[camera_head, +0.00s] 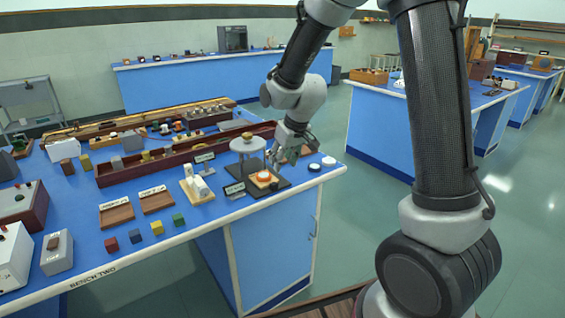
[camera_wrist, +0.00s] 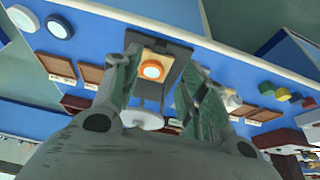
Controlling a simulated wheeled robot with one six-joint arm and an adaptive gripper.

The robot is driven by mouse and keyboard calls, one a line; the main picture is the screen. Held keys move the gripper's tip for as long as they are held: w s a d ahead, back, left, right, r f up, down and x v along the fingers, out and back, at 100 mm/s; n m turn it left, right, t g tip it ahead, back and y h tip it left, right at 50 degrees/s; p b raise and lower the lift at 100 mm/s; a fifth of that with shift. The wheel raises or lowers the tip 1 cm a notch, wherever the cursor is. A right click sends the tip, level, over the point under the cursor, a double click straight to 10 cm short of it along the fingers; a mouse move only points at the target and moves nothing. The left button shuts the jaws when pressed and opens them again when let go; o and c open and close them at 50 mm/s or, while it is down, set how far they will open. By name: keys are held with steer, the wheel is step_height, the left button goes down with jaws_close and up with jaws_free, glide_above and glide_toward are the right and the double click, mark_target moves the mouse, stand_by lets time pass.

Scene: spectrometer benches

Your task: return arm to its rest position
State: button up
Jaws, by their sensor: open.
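My gripper (camera_head: 277,155) hangs at the end of my arm over the right end of the blue bench (camera_head: 235,208), close to a dark stand with a round grey top (camera_head: 247,144). In the wrist view my gripper (camera_wrist: 158,78) has its two fingers spread apart with nothing held between them. Beyond the fingers, an orange-ringed white disc (camera_wrist: 151,69) sits on a small wooden block on a dark plate; it also shows in the head view (camera_head: 263,176). My gripper looks apart from these things, though the exact gap cannot be told.
Two round pucks, one white (camera_head: 328,161) and one dark-sided (camera_head: 314,167), lie near the bench's right corner. A long red-brown trough (camera_head: 180,155), labelled wooden trays (camera_head: 117,214) and small coloured cubes (camera_head: 157,228) cover the left side. Open floor lies right of the bench.

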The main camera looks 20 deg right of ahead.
steer(key=s+d+r+m, duration=0.1)
steer(key=s+d+r, duration=0.3)
steer(key=s, duration=0.5)
steer(key=s+d+r+m+h, duration=0.1)
steer(key=s+d+r, duration=0.4)
steer(key=s, duration=0.5)
steer(key=s+d+r+m, duration=0.1)
steer(key=s+d+r, duration=0.3)
steer(key=s+r, duration=0.3)
steer(key=s, duration=0.3)
steer(key=shift+s+d+m, duration=0.2)
steer(key=shift+s+m, duration=0.05)
steer(key=shift+m, duration=0.05)
